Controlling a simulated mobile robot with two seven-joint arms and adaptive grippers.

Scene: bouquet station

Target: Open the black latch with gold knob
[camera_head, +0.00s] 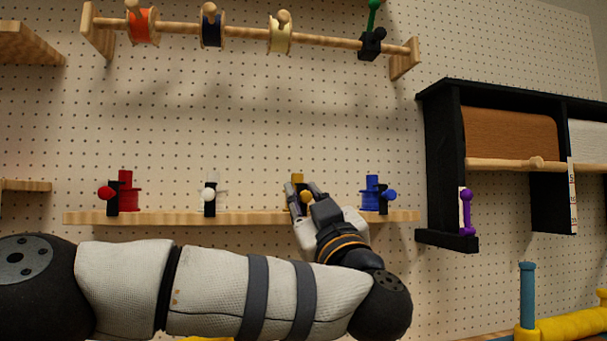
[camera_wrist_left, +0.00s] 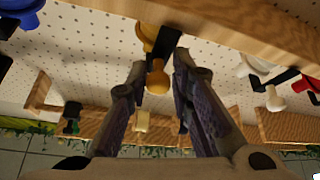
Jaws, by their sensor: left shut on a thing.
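The gold knob (camera_head: 305,197) sits on the wooden shelf rail, third from the left in a row of colored knobs. In the left wrist view the gold knob (camera_wrist_left: 157,80) lies between my fingertips, with the black latch (camera_wrist_left: 164,43) behind it and a yellow-gold part (camera_wrist_left: 149,34) beside the latch. My left gripper (camera_head: 301,190) reaches up to the rail from below and is shut on the knob; its fingers (camera_wrist_left: 159,66) stand either side of it. The gripper hides most of the black latch in the head view. My right gripper is not in view.
On the same wooden rail (camera_head: 250,218) stand the red knob (camera_head: 106,193), white knob (camera_head: 208,194) and blue knob (camera_head: 390,194). A spool rod (camera_head: 335,38) hangs above. A black cabinet (camera_head: 443,150) is at the right. Pegboard between them is clear.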

